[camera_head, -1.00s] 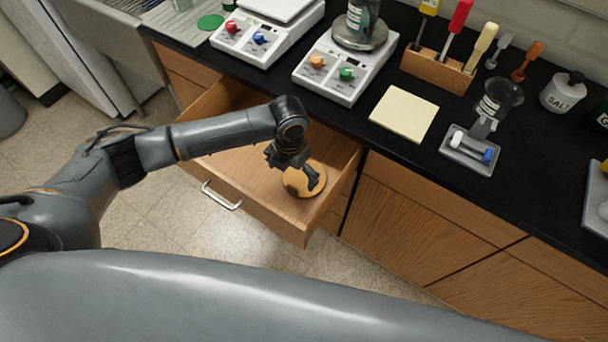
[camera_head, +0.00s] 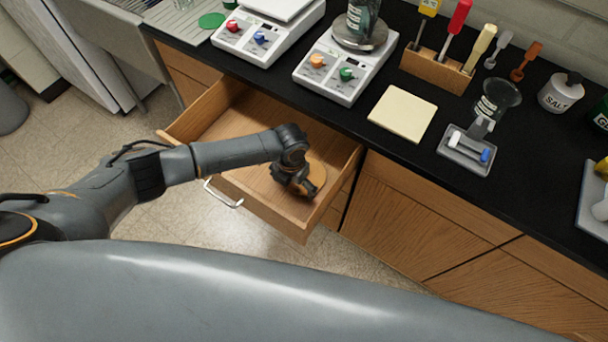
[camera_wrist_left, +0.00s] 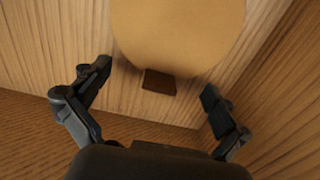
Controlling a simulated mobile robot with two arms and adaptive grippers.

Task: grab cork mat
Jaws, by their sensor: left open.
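The cork mat is a round tan disc (camera_head: 317,176) on the floor of the open wooden drawer (camera_head: 255,189), near its right end. My left gripper (camera_head: 303,189) is down in the drawer over the mat and hides part of it in the head view. In the left wrist view the mat (camera_wrist_left: 180,35) fills the upper middle, with a small dark brown patch at its lower edge. The gripper's fingers (camera_wrist_left: 157,80) are open, one on each side of the mat's near edge, with nothing between them gripped. My right gripper is not in view.
The drawer's front and side walls stand close around the gripper. Above is the black counter (camera_head: 440,105) with two white scales (camera_head: 345,75), a pale square pad (camera_head: 403,113), a wooden tool rack (camera_head: 437,70) and a salt jar (camera_head: 561,93).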

